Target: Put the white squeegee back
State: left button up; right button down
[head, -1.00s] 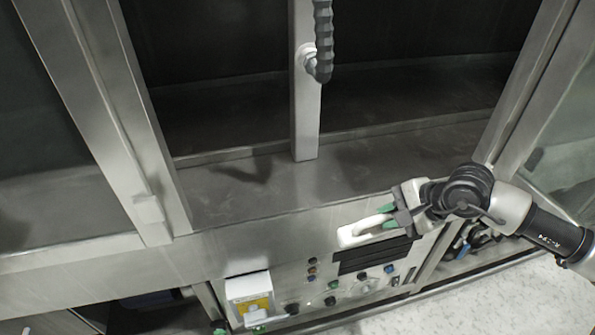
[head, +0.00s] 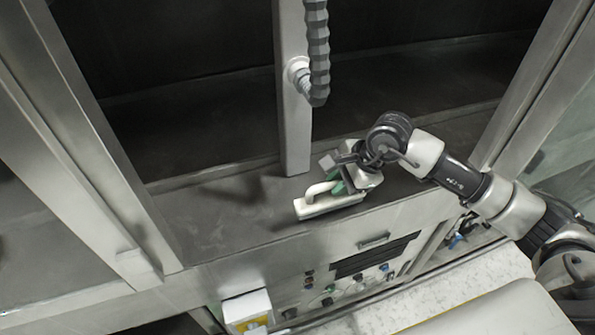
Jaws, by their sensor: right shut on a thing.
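The white squeegee (head: 328,207) has a long pale bar and a looped handle. It is at the front edge of the washer's metal ledge (head: 225,218), below the central post. My right gripper (head: 337,180), with green finger pads, is shut on the squeegee's handle. The arm reaches in from the right. I cannot tell whether the bar touches the ledge or hangs just above it. My left gripper is not in view.
A metal post (head: 293,125) with a ribbed grey hose (head: 317,50) stands behind the squeegee. The control panel (head: 350,280) with several knobs is below the ledge. A white and yellow box (head: 246,308) is at its left. The ledge left of the squeegee is clear.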

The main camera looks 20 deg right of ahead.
jog(key=w+a, duration=0.1)
jog(key=a, duration=0.1)
jog(key=w+a+p, duration=0.1)
jog(key=w+a, duration=0.1)
jog(key=shift+a, duration=0.15)
jog(key=w+a+p, duration=0.1)
jog(key=w+a, duration=0.1)
jog(key=a, duration=0.1)
jog(key=shift+a+r+p, duration=0.1)
jog(key=shift+r+p, duration=0.05)
jog(key=shift+p, duration=0.25)
jog(key=shift+a+f+p, duration=0.1)
jog(key=shift+f+p, duration=0.25)
jog(key=shift+f, duration=0.2)
jog(key=shift+w+f, duration=0.1)
jog(key=shift+f, duration=0.25)
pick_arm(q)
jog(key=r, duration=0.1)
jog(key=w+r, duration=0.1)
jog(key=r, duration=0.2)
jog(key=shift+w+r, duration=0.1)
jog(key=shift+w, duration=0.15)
pick_arm(e)
jog(key=shift+f, duration=0.1)
jog(key=c, duration=1.1)
grip_release()
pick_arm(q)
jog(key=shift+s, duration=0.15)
pick_arm(e)
jog(key=shift+o, duration=0.2)
